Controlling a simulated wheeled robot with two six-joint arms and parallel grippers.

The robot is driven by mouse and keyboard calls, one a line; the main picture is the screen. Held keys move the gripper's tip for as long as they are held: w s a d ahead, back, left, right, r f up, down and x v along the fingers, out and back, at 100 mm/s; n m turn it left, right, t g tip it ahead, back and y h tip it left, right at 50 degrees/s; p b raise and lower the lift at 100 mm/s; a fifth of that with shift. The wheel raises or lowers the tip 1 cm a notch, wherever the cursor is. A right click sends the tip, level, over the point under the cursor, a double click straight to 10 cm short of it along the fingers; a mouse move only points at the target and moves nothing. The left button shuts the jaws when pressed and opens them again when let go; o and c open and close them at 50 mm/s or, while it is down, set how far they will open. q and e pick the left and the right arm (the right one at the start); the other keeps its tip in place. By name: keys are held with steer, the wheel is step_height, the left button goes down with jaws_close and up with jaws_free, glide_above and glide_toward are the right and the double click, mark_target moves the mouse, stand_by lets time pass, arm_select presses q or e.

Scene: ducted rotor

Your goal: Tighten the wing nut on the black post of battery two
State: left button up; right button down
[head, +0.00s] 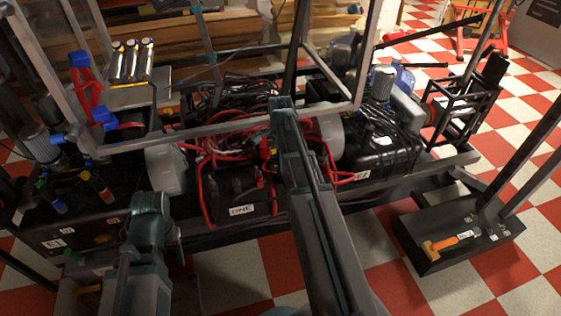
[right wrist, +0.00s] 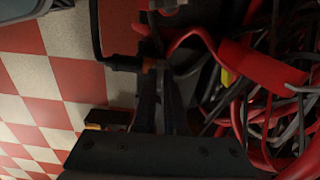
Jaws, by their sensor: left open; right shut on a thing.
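My right arm crosses the middle of the head view and hides most of its gripper and the battery beneath. In the right wrist view my right gripper (right wrist: 153,78) points at a battery top, its fingers close together on a small copper-orange piece (right wrist: 150,64), apparently the wing nut on its post. A black cable lug (right wrist: 122,65) meets it there. A black battery (head: 240,190) with a label that seems to read ONE stands left of my right arm. A second white label (head: 361,176) shows to the right. My left gripper (head: 151,208) is low at left, away from the batteries; its fingertips are not clear.
Red and black cables (head: 232,130) crowd the frame's middle, and a red strap (right wrist: 265,70) runs beside my right gripper. Metal frame bars (head: 225,122) cross above. Checkered floor is open in front.

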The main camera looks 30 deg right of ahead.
steer(key=shift+w+m, duration=0.1)
steer(key=shift+m, duration=0.3)
steer(key=c, duration=1)
jaws_free()
steer(key=shift+o, duration=0.2)
steer(key=shift+r, duration=0.2)
step_height(320, 180, up, 14)
steer(key=p, duration=1.3)
steer(key=shift+f+p, duration=0.25)
steer(key=shift+p, duration=0.1)
